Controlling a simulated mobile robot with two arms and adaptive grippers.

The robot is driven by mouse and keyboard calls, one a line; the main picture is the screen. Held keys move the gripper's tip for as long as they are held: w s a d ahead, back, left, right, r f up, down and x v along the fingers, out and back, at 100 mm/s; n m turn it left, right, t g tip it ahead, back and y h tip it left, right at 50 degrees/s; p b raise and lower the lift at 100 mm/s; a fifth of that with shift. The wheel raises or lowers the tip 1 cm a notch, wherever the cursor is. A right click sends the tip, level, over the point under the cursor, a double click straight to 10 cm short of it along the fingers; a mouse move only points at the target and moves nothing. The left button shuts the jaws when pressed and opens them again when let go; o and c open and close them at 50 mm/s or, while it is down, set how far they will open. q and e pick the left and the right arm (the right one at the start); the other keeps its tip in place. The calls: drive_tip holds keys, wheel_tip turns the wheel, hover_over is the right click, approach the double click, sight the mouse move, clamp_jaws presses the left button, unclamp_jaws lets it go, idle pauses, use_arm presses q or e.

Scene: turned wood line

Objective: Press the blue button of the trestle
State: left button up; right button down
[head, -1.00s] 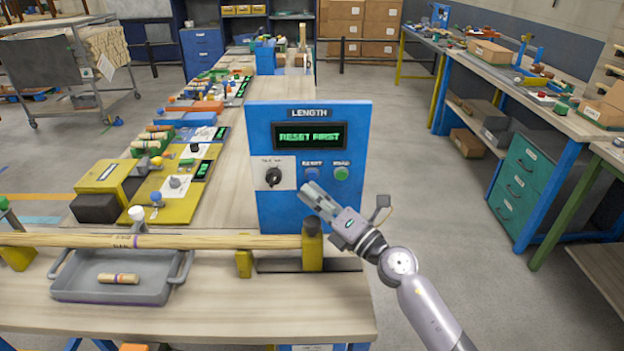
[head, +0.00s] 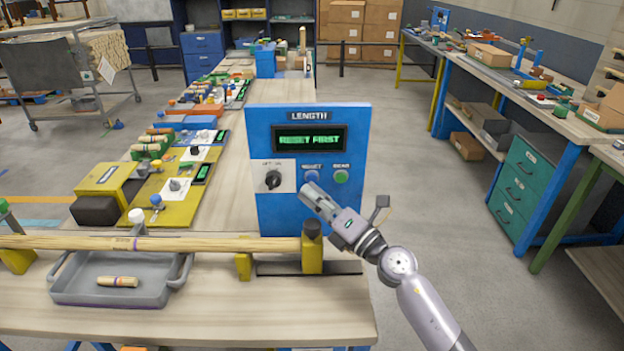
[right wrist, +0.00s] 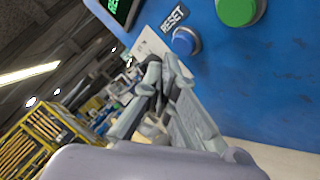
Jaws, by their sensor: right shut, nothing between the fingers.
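The blue button (head: 311,177) sits under the RESET label on the front of an upright blue panel (head: 282,214) titled LENGTH. It also shows in the right wrist view (right wrist: 186,41), just beyond the fingertips. My right gripper (head: 309,190) is shut and empty, its tips pointing at the panel just below the button. In the right wrist view its fingertips (right wrist: 163,66) are close to the button; I see a small gap there, but contact with the panel is hard to tell. The panel display (head: 309,138) reads RESET FIRST in green. My left gripper is out of view.
A green button (head: 340,177) is right of the blue one, and a black rotary knob (head: 273,180) is to its left. A long wooden rod (head: 170,243) lies on yellow supports in front. A grey tray (head: 75,292) holds a short dowel.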

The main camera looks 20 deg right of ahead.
sight(313, 224)
drive_tip(key=shift+w, duration=0.2)
idle(0.5)
drive_tip(key=shift+w+d, duration=0.15)
drive_tip(key=shift+w, duration=0.1)
drive_tip(key=shift+w+d, duration=0.1)
drive_tip(key=shift+w, duration=0.2)
idle(0.8)
drive_tip(key=shift+s, duration=0.15)
drive_tip(key=shift+s+a, duration=0.2)
drive_tip(key=shift+s, duration=0.4)
drive_tip(key=shift+p, duration=0.3)
drive_tip(key=shift+s+a+p, duration=0.25)
drive_tip(key=shift+s, duration=0.55)
drive_tip(key=shift+s+a+p, duration=0.2)
drive_tip(key=shift+s, duration=0.6)
drive_tip(key=shift+s+a+p, duration=0.25)
drive_tip(key=shift+s, duration=0.55)
